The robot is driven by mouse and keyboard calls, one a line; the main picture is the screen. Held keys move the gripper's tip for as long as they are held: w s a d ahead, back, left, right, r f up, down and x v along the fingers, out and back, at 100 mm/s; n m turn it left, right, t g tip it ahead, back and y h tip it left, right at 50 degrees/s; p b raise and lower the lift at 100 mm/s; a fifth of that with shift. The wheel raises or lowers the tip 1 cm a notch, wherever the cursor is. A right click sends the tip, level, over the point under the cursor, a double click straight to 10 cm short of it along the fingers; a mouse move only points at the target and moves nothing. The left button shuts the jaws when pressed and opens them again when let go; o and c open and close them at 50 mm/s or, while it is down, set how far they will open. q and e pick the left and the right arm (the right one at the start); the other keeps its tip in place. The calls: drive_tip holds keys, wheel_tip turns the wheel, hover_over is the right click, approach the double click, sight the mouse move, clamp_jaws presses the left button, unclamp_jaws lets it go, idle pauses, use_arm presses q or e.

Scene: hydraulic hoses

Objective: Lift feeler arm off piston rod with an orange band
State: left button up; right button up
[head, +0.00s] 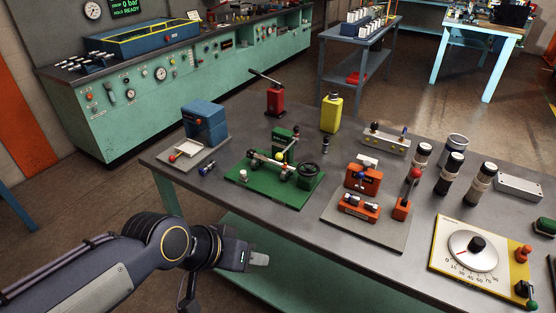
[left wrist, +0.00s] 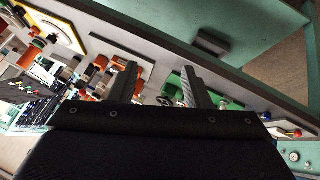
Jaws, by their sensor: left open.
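A green fixture (head: 262,187) stands on the grey bench, carrying a pale rod (head: 268,160), a small yellow ball and a dark handwheel (head: 308,170). I cannot make out an orange band on the rod or pick out a feeler arm for certain. Part of a green thing shows between and beside the fingers in the left wrist view (left wrist: 172,88). My left gripper (head: 258,259) is open and empty, in front of the bench's near edge and apart from the fixture. In the left wrist view its two fingers (left wrist: 158,88) stand apart. My right gripper is not in view.
A blue box (head: 204,122) stands left of the fixture, a red hand pump (head: 275,98) and yellow can (head: 331,113) behind it. Orange blocks (head: 364,178) on a grey plate stand to its right. A yellow dial panel (head: 481,255) lies at far right.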

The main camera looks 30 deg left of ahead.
use_arm(q)
drive_tip(key=w+a+f+t+y+b, duration=0.1)
drive_tip(key=w+a+f+t+b, duration=0.15)
drive_tip(key=w, duration=0.85)
drive_tip(key=w+a+f+t+y+b, duration=0.1)
drive_tip(key=w+a+f+t+b, duration=0.2)
drive_tip(key=w, duration=0.8)
drive_tip(key=n+t+y+b, duration=0.2)
drive_tip(key=t+y+b, duration=0.1)
drive_tip(key=t+b, duration=0.15)
approach(278, 159)
drive_tip(key=w+f+p, duration=0.1)
drive_tip(key=w, duration=0.3)
drive_tip(key=shift+w+a+t, duration=0.2)
drive_tip(key=shift+a+t, duration=0.15)
drive_tip(key=shift+t, duration=0.05)
drive_tip(key=w, duration=0.2)
drive_tip(key=w+p, duration=0.1)
drive_tip(key=w, duration=0.4)
drive_tip(key=shift+a+p, duration=0.35)
clamp_jaws()
